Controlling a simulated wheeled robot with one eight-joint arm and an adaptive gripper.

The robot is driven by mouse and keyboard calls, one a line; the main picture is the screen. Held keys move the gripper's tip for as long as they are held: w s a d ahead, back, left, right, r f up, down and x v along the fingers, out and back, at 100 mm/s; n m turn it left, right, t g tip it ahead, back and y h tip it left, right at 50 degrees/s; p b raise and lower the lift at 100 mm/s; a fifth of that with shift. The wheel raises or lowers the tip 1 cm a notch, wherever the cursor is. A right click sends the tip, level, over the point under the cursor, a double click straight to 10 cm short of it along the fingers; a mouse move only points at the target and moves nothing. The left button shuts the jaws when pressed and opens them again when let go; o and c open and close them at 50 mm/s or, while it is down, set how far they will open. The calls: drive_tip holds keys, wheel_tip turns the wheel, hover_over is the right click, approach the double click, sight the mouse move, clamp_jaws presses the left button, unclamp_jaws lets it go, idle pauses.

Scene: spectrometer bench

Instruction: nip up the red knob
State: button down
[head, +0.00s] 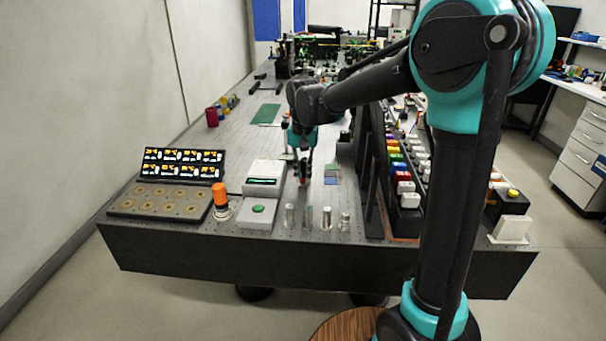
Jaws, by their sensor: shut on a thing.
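My gripper (303,177) points down over the grey bench, just right of a white instrument with a dark display. Its fingers are shut on a small red thing (303,182), which looks like the red knob. The knob is tiny here and partly covered by the fingers. I cannot tell whether it touches the bench or hangs just above it.
The white instrument (266,172) and a box with a green button (258,209) stand close on the left. Several metal cylinders (308,217) stand in front. A dark upright panel and a rack of coloured blocks (403,187) are right. The left bench has free room.

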sight(303, 179)
drive_tip(key=shift+m, duration=0.9)
drive_tip(key=c, duration=1.5)
unclamp_jaws()
wheel_tip(303, 179, up, 12)
